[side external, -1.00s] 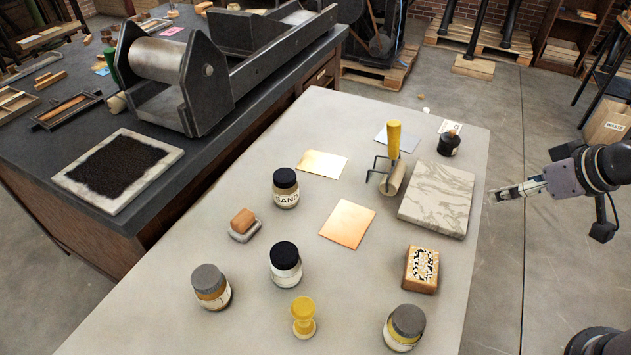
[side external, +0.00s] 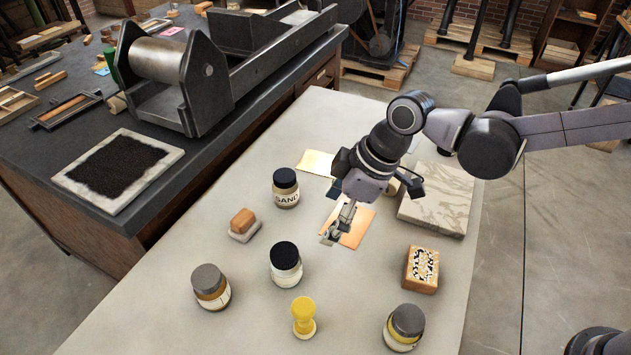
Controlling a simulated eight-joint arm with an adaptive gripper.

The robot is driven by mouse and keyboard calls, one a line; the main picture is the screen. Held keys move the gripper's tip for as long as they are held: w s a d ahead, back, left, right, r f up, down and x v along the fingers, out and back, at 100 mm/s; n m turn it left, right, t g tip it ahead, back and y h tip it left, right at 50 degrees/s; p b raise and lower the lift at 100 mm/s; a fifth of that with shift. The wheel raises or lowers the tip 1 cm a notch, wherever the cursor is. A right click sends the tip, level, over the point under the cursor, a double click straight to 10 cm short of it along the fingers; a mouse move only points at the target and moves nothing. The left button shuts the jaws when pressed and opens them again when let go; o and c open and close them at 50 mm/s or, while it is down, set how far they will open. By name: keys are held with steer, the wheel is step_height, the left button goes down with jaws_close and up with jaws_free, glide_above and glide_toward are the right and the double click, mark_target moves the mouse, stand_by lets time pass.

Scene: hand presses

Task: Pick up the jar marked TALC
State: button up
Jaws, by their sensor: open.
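No label reading TALC can be made out. A black-lidded jar marked SAND (side external: 286,189) stands upright on the pale table. A second black-lidded jar (side external: 286,266), with white contents, stands nearer; its label is not legible. A grey-lidded jar (side external: 211,288) stands at the left and another grey-lidded jar (side external: 404,328) at the front right; their labels cannot be read. My gripper (side external: 331,236) is open and empty, pointing down over the copper sheet (side external: 356,231), to the upper right of the second black-lidded jar and apart from it.
A yellow stamp-like tool (side external: 304,317) stands at the front. A patterned block (side external: 421,270) lies at the right, a marbled slab (side external: 440,200) behind it. A brown block on a grey base (side external: 243,224) lies at the left. Bare table lies between the jars.

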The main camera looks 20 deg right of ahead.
steer(key=n, duration=0.2)
glide_above(294, 253)
steer(key=d, duration=0.2)
steer(key=f, duration=0.2)
steer(key=shift+s+f+g, duration=0.2)
steer(key=shift+f+g, duration=0.2)
steer(key=shift+a+f, duration=0.15)
steer(key=shift+f, duration=0.15)
steer(key=shift+x, duration=5.15)
steer(key=c, duration=1.4)
